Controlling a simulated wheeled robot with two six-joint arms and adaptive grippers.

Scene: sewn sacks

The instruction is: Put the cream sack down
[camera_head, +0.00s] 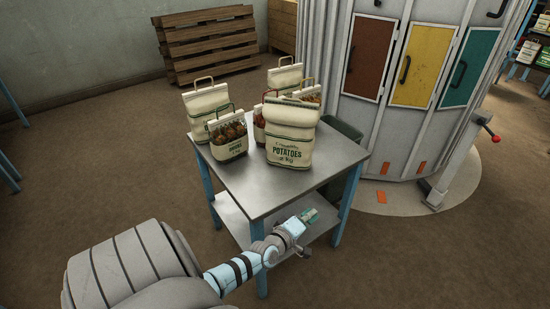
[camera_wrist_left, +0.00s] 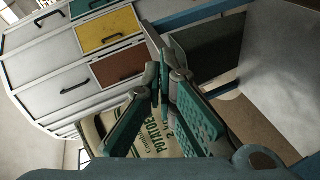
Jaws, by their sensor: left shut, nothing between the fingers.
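My right gripper is in neither view.
Several other cream sacks with handles stand close around it, including one with a brown window (camera_head: 228,136). The table's front part is clear. A cabinet with red, yellow and teal doors (camera_head: 420,65) stands behind right. Wooden pallets (camera_head: 208,45) lean at the back wall.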

